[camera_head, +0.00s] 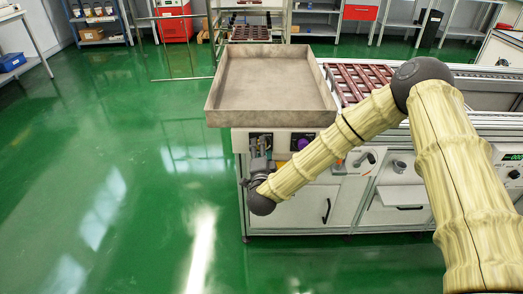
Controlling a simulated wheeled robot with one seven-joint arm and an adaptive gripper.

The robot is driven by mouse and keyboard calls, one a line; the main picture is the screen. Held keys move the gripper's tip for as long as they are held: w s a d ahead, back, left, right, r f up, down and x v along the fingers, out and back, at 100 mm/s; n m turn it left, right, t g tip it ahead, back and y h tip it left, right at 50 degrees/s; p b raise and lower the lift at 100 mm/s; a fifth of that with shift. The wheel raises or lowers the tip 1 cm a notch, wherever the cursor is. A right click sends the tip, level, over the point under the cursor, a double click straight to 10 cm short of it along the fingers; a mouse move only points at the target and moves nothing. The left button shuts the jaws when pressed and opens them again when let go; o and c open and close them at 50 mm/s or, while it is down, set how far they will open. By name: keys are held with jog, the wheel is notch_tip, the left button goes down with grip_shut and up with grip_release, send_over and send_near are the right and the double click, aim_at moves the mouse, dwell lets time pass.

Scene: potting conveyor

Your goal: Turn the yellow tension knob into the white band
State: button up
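My gripper (259,153) is at the front left of the machine, close against the control strip (283,142) under the tray. It is small in the picture and partly merged with my wrist, so I cannot tell whether its fingers are open or shut, or whether they touch anything. A dark dial plate (266,136) shows just behind and above it. I cannot make out a yellow knob or a white band; the gripper covers the middle of that plate. To the right on the strip is a purple knob (303,143) on another dark plate.
A wide shallow metal tray (213,112) overhangs the strip directly above my gripper. Dark red slatted racks (360,80) lie on the conveyor to its right. A white cabinet (305,212) with a black handle is below. Green floor (150,190) at the left is clear.

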jog(key=shift+s, duration=0.1)
jog(key=s, duration=1.1)
jog(key=shift+s, duration=0.4)
jog(key=s+d+f+n+g+y, duration=0.1)
jog(key=s+d+f+n+g, duration=0.3)
jog(key=s+f, duration=0.45)
jog(key=s+d+f+n+g, duration=0.3)
jog(key=s+d+f+g, duration=0.1)
jog(key=s+f, duration=0.45)
jog(key=s+d+f+n+g+y, duration=0.1)
jog(key=s+d+f+n+g, duration=0.35)
jog(key=s+f, duration=0.45)
jog(key=s+d+f+n+g+h, duration=0.2)
jog(key=s+d+g, duration=0.4)
jog(key=s+d, duration=0.65)
notch_tip(320, 180, up, 14)
jog(key=a+p, duration=0.2)
jog(key=p, duration=1.2)
jog(key=shift+s+a, duration=0.2)
jog(key=shift+s, duration=0.05)
